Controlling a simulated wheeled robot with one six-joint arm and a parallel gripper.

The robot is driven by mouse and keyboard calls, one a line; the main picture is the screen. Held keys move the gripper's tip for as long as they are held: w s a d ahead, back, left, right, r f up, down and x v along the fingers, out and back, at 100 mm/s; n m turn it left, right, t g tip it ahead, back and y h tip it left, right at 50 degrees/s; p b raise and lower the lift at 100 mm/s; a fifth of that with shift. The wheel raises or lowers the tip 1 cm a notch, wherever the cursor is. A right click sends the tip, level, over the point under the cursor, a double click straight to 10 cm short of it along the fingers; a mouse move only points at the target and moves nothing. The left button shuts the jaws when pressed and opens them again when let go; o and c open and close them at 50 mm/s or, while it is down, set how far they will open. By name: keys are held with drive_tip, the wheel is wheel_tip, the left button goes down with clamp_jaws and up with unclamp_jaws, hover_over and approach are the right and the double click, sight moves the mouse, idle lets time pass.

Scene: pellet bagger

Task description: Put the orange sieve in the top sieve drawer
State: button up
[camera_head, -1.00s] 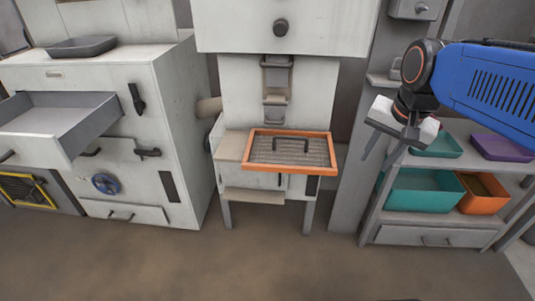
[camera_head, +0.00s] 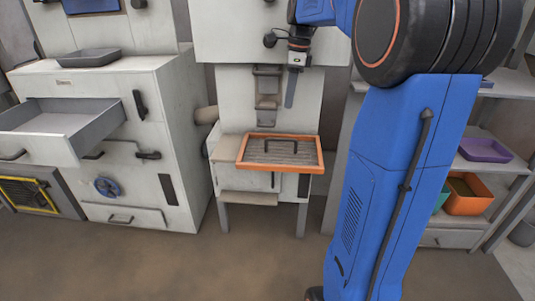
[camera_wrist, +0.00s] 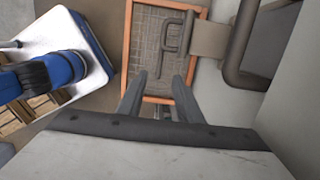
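The orange sieve (camera_head: 288,158), an orange-rimmed mesh tray with a dark bar handle, lies on the small stand of the bagger. It also shows in the wrist view (camera_wrist: 150,40), at the top middle. The upper drawer (camera_head: 36,152) of the left cabinet is pulled out and looks empty. My gripper (camera_head: 290,100) hangs above and behind the sieve, pointing down, clear of it. In the wrist view its two fingers (camera_wrist: 160,88) are apart with nothing between them, and the handle shows beyond them. The head view sees the fingers side-on.
A grey tray (camera_head: 89,58) sits on top of the left cabinet (camera_head: 150,85). The bagger's chute (camera_head: 267,85) is close behind my gripper. A shelf with a purple tray (camera_head: 485,149) and an orange bin (camera_head: 467,195) stands right, partly hidden by my arm. The floor in front is clear.

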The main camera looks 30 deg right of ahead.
sight(281, 140)
drive_tip(key=f, duration=0.5)
drive_tip(key=w+a+f, duration=0.1)
drive_tip(key=f, duration=1.1)
drive_tip(key=shift+w+a+f, duration=0.1)
drive_tip(key=shift+w+a, duration=0.05)
drive_tip(key=shift+a, duration=0.2)
drive_tip(key=shift+c, duration=0.3)
clamp_jaws()
